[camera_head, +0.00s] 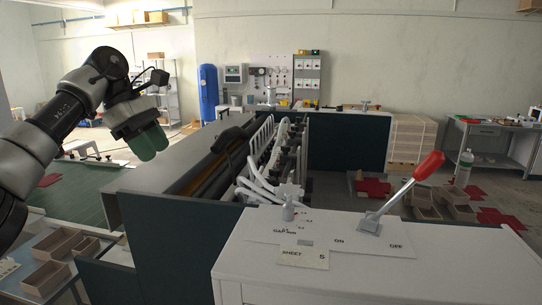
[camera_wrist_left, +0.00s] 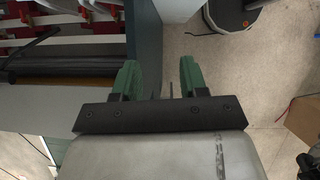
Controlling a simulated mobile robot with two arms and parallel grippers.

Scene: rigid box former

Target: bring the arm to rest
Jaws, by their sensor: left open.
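My left gripper (camera_head: 149,143) is in the upper left of the head view, raised on my left arm with its green fingers pointing down. It hangs in the air, apart from the machine, and holds nothing. In the left wrist view the two green fingers of the same gripper (camera_wrist_left: 158,80) are spread with an empty gap between them. Past them are a dark machine edge and the floor. My right gripper is in neither view.
A white control cabinet (camera_head: 350,262) with a red-handled lever (camera_head: 428,167) stands at the front right. The machine with white hoses (camera_head: 262,165) is in the middle. Open boxes (camera_head: 45,275) lie on a table at the lower left. A bottle (camera_head: 464,168) stands at the right.

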